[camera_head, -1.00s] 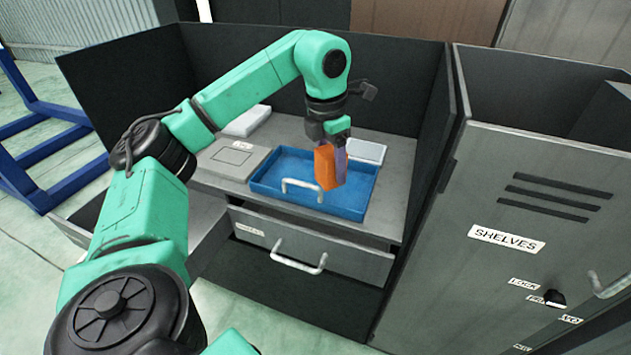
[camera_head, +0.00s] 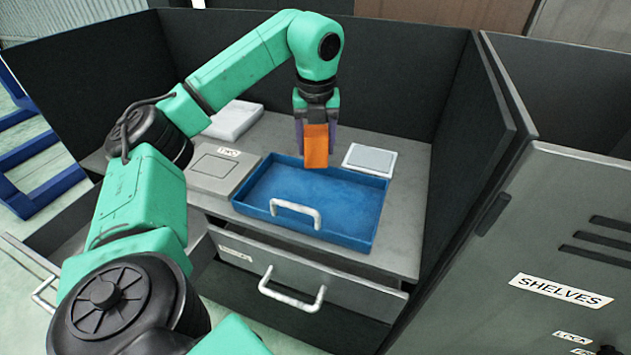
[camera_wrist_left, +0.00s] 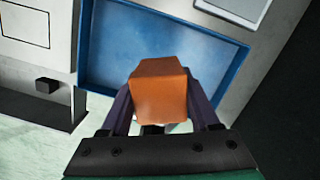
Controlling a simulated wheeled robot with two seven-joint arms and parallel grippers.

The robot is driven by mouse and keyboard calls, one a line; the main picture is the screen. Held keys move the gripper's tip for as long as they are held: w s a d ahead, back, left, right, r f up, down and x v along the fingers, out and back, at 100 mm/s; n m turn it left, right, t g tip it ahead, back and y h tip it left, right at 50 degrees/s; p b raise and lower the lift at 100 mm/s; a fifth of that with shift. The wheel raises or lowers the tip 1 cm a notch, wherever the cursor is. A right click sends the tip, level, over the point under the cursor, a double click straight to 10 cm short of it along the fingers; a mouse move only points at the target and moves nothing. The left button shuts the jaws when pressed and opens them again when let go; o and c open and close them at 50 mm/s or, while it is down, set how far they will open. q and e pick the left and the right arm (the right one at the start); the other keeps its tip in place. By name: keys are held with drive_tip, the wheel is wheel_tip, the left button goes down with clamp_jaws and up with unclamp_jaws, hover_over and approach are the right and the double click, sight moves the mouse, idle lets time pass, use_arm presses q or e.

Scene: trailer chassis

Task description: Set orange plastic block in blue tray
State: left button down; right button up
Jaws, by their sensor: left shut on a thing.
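The orange plastic block (camera_head: 316,147) is held upright between the fingers of my left gripper (camera_head: 316,130), which points down. In the head view it overlaps the back part of the blue tray (camera_head: 345,222); its exact height is hard to tell. In the left wrist view the block (camera_wrist_left: 160,88) sits between the two dark fingers, with the blue tray (camera_wrist_left: 110,50) beyond it. The tray's visible floor is empty, and a white handle (camera_head: 295,212) is at its front. My right gripper is not in view.
A grey flat box (camera_head: 215,170) lies left of the tray, with a pale box (camera_head: 233,120) behind it. A small white-framed panel (camera_head: 370,160) lies at the back right. Dark walls (camera_head: 400,75) enclose the worktop. Below is a drawer (camera_head: 340,285); a grey cabinet (camera_head: 560,240) stands right.

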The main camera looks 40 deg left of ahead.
use_arm(q)
wheel_tip(320, 180, down, 11)
drive_tip(key=shift+w+a+r, duration=0.15)
drive_tip(key=shift+w+a, duration=0.1)
drive_tip(key=shift+c, duration=0.6)
unclamp_jaws()
drive_tip(key=shift+f, duration=0.2)
drive_tip(key=shift+r, duration=0.6)
drive_tip(key=r, duration=0.7)
drive_tip(key=s+d+r, duration=0.1)
drive_tip(key=r, duration=0.3)
drive_tip(key=shift+s, duration=0.1)
